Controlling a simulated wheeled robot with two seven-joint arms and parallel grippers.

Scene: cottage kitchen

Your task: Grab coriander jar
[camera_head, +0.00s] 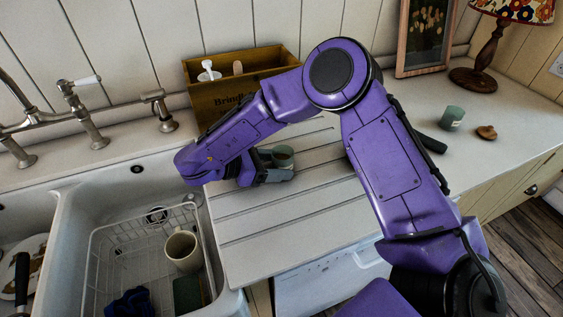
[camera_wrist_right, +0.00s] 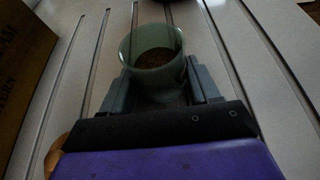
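A small green glass jar (camera_head: 283,156) stands upright on the grooved white drainboard. It is open at the top, with brown contents. In the right wrist view the jar (camera_wrist_right: 152,62) sits between the two fingers of my right gripper (camera_wrist_right: 160,88), which appear to press on both its sides. No label shows, so I cannot tell if it is the coriander jar. In the head view my right gripper (camera_head: 272,174) is low over the drainboard at the jar. A second green jar (camera_head: 452,117) stands on the counter at the right. My left gripper is out of view.
A wooden box (camera_head: 225,95) with utensils stands behind my right forearm. A round wooden lid (camera_head: 487,132) lies beside the second jar. A lamp (camera_head: 481,50) and a picture frame (camera_head: 424,40) stand at the back. The sink at left holds a wire rack (camera_head: 105,250) and mug (camera_head: 182,250).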

